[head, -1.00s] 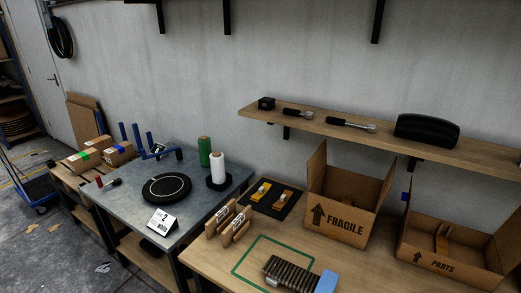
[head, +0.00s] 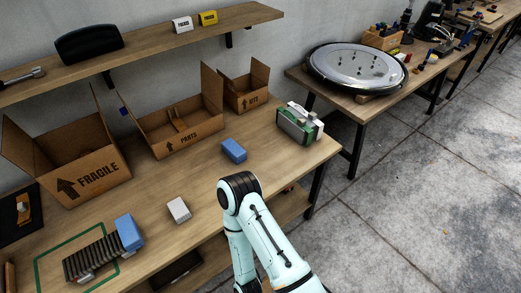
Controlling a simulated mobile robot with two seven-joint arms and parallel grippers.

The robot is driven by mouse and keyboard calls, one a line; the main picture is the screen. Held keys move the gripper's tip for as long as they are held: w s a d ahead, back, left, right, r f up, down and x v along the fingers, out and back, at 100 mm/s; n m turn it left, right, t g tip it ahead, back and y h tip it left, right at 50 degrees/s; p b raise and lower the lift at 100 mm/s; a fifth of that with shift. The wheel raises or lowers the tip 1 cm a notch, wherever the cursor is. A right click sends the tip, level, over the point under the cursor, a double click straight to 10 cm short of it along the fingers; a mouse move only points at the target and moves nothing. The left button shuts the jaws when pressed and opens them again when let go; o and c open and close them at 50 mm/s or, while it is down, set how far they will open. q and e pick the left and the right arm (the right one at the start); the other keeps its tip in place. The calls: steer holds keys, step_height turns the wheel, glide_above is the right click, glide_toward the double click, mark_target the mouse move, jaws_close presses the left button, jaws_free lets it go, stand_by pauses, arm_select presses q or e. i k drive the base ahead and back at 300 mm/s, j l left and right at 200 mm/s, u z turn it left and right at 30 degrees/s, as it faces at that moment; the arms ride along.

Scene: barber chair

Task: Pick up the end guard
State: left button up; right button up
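No part is labelled as the end guard, so I cannot tell for sure which piece it is. A blue block (head: 129,233) sits at the right end of a dark ribbed stack (head: 92,257) on the wooden bench. A second, similar blue block (head: 234,151) lies alone farther right and back. A small whitish block (head: 179,210) lies between them, nearer the front edge. One pale arm of mine rises from the bottom centre, in front of the bench. Neither gripper shows in the head view.
Cardboard boxes marked FRAGILE (head: 86,187), PARTS (head: 184,141) and KITS (head: 246,103) line the bench's back. A green and white device (head: 299,124) stands at its right end. A green outline (head: 41,283) surrounds the ribbed stack. Bare bench top lies between the blocks.

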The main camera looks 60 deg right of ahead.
mark_target(233, 150)
steer(key=l+z, duration=0.1)
steer(key=z, duration=1.5)
steer(key=l, duration=0.85)
